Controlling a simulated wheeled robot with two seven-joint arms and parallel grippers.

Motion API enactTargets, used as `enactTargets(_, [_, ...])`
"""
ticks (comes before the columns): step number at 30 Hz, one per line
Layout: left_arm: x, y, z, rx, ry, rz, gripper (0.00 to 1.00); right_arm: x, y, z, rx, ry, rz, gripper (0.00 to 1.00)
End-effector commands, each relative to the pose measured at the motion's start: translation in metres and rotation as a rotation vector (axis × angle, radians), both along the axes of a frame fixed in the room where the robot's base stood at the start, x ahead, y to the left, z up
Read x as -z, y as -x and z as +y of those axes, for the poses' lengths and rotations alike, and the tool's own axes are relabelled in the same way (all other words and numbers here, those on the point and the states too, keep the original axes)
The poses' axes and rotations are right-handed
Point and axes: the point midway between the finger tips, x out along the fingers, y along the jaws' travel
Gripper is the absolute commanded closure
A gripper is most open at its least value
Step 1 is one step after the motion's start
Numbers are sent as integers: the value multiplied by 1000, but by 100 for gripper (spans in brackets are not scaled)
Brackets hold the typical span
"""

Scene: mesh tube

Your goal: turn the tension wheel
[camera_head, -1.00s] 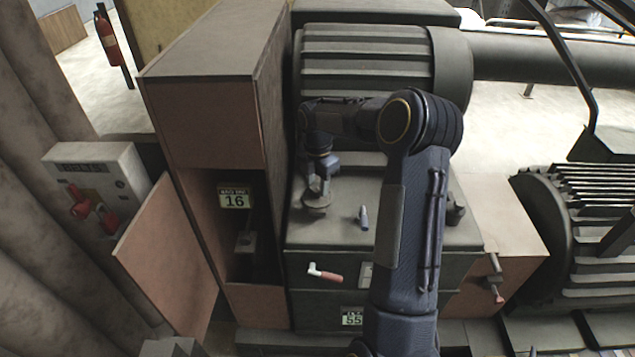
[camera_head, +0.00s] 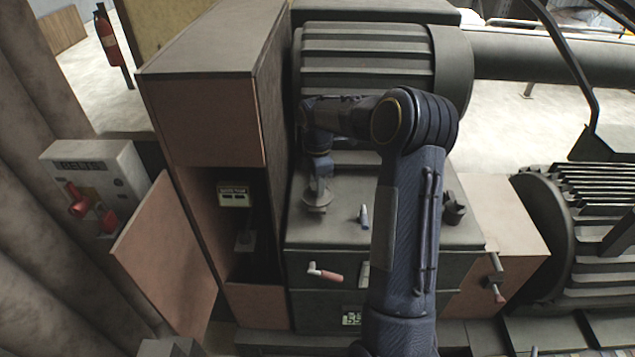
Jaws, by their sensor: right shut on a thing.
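The tension wheel (camera_head: 316,208) looks like a small dark round disc on top of the low dark machine cabinet, at its left rear. My right gripper (camera_head: 318,193) reaches down onto it from above and is shut on it. My right arm comes up from the bottom of the view and bends left over the cabinet. The fingers are small and partly dark, so their exact grip on the wheel is hard to see. My left gripper is not in the view.
A small upright lever (camera_head: 364,216) and a dark knob (camera_head: 454,207) stand on the cabinet top. A red-tipped handle (camera_head: 325,272) sticks out of its front. A tall brown cabinet (camera_head: 203,122) with an open door (camera_head: 167,262) stands close on the left.

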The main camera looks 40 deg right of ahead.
Motion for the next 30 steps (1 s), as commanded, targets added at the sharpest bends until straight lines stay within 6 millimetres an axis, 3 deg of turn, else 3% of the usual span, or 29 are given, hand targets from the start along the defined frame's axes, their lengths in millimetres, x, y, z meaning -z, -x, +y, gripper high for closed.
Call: enactTargets(30, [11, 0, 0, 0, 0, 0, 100, -1, 0, 0, 966, 1, -3, 86])
